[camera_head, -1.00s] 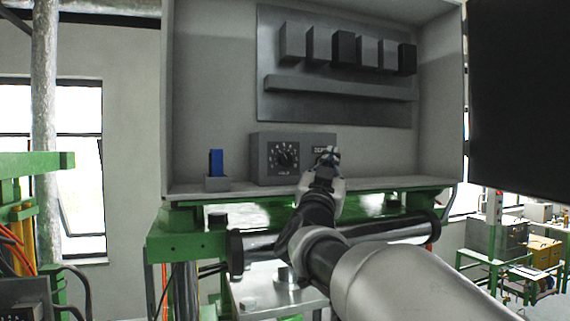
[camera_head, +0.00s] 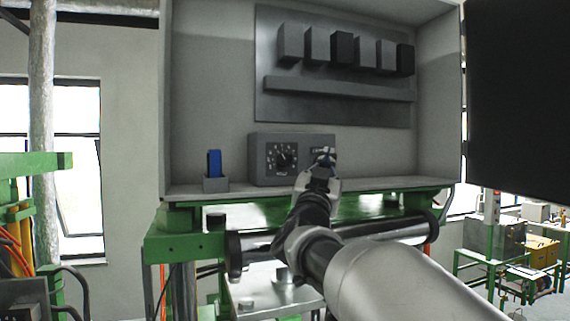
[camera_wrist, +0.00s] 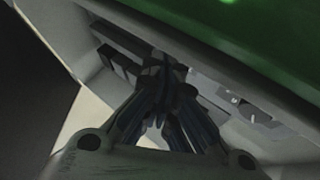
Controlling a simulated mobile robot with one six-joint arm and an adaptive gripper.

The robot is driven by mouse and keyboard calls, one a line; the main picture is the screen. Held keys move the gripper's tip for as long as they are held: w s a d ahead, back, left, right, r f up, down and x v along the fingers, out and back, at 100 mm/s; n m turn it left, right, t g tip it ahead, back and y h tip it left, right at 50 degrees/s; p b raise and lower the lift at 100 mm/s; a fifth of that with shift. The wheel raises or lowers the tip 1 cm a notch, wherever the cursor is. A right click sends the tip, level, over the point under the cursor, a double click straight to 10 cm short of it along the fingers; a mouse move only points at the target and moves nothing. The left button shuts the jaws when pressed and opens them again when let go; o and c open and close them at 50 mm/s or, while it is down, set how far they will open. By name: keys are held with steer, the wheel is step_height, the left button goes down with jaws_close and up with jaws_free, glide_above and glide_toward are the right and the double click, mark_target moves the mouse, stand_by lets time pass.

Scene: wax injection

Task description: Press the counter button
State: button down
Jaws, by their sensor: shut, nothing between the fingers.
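The grey counter box (camera_head: 262,180) with a round dial (camera_head: 284,157) and a small dark display stands on the cabinet floor in the head view. My gripper (camera_head: 325,157) is shut and empty at the right part of the box's front, and covers part of it. The counter button cannot be made out; my gripper may hide it. I cannot tell whether the fingertips touch the box. In the wrist view my gripper (camera_wrist: 165,75) shows with its fingers together, and the dial (camera_wrist: 250,108) is dim at the right.
A blue object (camera_head: 215,163) stands in a small grey holder (camera_head: 216,185) left of the box. Above are several grey and black blocks (camera_head: 344,47) and a ledge (camera_head: 335,88) on the back panel. A green frame (camera_head: 180,242) carries the cabinet. A black panel (camera_head: 520,90) is at right.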

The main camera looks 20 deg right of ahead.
steer(key=shift+w, duration=0.5)
stand_by(1.4)
steer(key=shift+s+f, duration=0.15)
steer(key=shift+s+f+b, duration=0.1)
steer(key=shift+s+b, duration=0.25)
steer(key=shift+b, duration=0.15)
steer(key=shift+s, duration=0.2)
steer(key=shift+s+d+b, duration=0.1)
steer(key=shift+s+b, duration=1.15)
steer(key=shift+s, duration=1.25)
